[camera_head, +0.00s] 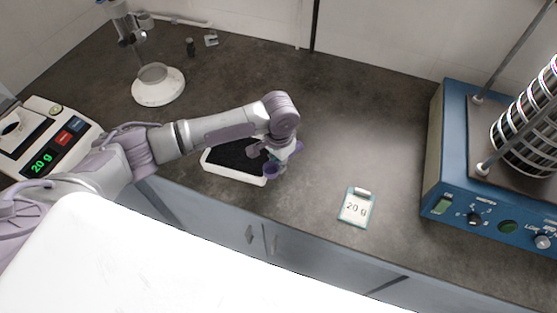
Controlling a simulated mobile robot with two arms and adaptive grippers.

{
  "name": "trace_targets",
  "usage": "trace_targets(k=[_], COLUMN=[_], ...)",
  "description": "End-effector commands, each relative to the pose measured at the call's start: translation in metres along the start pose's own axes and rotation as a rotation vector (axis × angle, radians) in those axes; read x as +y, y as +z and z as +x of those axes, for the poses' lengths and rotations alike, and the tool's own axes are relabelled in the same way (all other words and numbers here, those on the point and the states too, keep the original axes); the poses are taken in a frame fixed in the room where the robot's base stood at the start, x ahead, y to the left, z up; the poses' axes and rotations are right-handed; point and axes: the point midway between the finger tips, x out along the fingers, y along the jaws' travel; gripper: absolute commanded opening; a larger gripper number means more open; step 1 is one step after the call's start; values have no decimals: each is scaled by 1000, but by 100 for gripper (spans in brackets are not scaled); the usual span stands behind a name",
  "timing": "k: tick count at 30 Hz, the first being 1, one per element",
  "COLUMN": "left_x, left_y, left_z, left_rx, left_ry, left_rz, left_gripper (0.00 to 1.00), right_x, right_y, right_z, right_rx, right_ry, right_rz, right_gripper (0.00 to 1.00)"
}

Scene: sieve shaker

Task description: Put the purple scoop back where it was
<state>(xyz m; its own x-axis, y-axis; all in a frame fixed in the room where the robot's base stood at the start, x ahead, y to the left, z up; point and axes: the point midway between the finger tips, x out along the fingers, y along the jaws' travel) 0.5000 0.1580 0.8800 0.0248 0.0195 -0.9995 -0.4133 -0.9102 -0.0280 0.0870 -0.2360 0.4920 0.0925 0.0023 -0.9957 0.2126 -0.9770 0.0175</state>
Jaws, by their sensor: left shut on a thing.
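The purple scoop (271,169) is at the right edge of a white tray (222,173) filled with dark material, near the counter's front. My left gripper (279,157) is shut on the scoop above the tray's right end. The arm's wrist hides part of the scoop and the far part of the tray. I cannot tell whether the scoop touches the tray. My right gripper does not show.
A clipboard reading 20 g (356,207) lies right of the tray. The blue sieve shaker (440,160) stands at right. A scale showing 20 g (45,150) is at left, and a white-based stand (158,92) is behind. The middle counter (350,110) is clear.

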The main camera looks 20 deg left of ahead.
Motion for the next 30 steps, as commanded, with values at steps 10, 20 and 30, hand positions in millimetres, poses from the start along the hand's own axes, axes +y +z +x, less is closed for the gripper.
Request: trace_targets(k=[10, 20, 30], left_x=[0, 1, 0], left_y=[0, 0, 0], left_z=[3, 10, 10], left_rx=[0, 1, 0], left_ry=[1, 0, -1], left_rz=[-1, -1, -1], left_gripper=[0, 35, 45], right_x=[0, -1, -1], right_y=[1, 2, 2], right_z=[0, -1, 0], right_rx=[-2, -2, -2], right_ry=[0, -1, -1], right_rz=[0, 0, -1], right_gripper=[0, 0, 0])
